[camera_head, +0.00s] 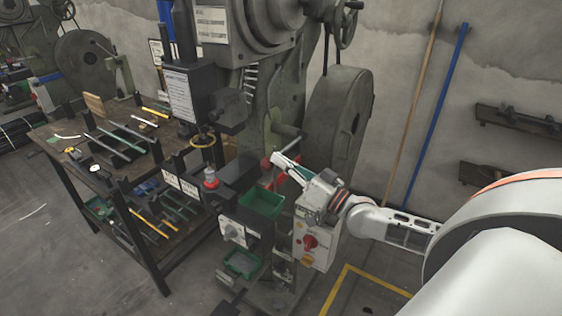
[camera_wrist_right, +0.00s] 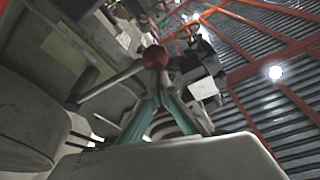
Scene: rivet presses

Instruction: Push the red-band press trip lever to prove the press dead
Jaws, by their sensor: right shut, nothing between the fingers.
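The trip lever shows in the right wrist view as a grey rod (camera_wrist_right: 108,83) ending in a red ball knob (camera_wrist_right: 155,57). In the head view the red knob (camera_head: 266,163) is at the front of the green-grey press (camera_head: 300,95), left of my right gripper (camera_head: 278,158). My right gripper is shut and empty, its tips close to the knob. In the wrist view its teal-sided fingers (camera_wrist_right: 158,88) converge just below the knob; I cannot tell whether they touch it. A red strip (camera_head: 275,181) shows below the gripper. My left gripper is out of view.
A green bin (camera_head: 262,203) sits below the gripper, beside a grey box with a red rotary switch (camera_head: 310,242). A red-topped button (camera_head: 211,180) stands to the left. A tool-laden workbench (camera_head: 66,166) is further left. Poles lean on the wall at right.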

